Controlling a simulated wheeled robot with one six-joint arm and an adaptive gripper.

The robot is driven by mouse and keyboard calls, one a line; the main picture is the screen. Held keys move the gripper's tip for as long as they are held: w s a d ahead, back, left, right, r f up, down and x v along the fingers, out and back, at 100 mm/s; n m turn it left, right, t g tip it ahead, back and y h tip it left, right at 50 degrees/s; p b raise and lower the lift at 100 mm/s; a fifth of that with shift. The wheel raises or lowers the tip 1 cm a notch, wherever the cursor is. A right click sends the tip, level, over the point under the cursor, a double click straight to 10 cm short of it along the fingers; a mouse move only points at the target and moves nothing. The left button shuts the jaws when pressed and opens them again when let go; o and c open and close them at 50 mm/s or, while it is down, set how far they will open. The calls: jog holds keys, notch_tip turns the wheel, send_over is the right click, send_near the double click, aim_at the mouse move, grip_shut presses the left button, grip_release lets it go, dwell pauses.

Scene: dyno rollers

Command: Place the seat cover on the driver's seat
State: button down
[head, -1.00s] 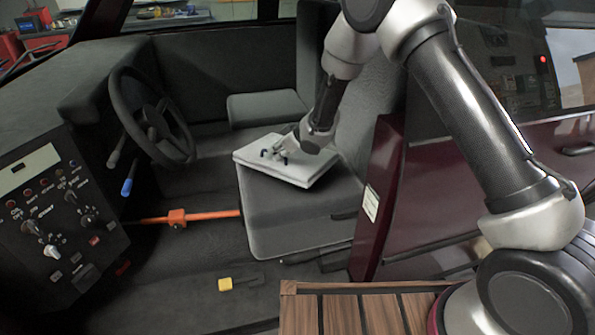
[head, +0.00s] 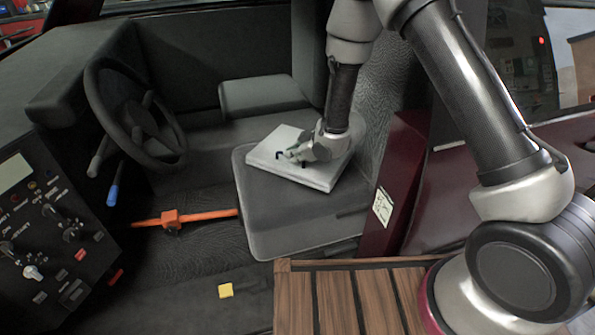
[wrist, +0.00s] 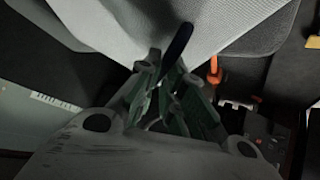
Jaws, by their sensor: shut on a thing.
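The seat cover (head: 268,158) is a folded, flat, pale grey-white pad with small dark loops on top. It lies over the back right part of the dark grey driver's seat (head: 285,215) in the head view. My gripper (head: 292,154) is at the middle of its top and shut on a dark loop of it. In the wrist view, the fingers (wrist: 172,92) close around the dark loop, with the pale cover (wrist: 140,25) beyond. Whether the cover rests fully on the seat or hangs just above it, I cannot tell.
The steering wheel (head: 135,115) stands left of the seat. An orange bar (head: 185,217) crosses the floor beside the seat. A control panel (head: 50,235) is at the lower left. A second seat (head: 262,95) is behind. A wooden slatted surface (head: 340,298) lies in front.

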aim_at(304, 170)
notch_tip(304, 170, down, 8)
jog(key=shift+f, duration=0.15)
jog(key=c, duration=1.5)
grip_release()
jog(key=shift+c, duration=0.2)
jog(key=v, duration=0.7)
jog(key=shift+s+d+r, duration=0.15)
jog(key=shift+r, duration=0.05)
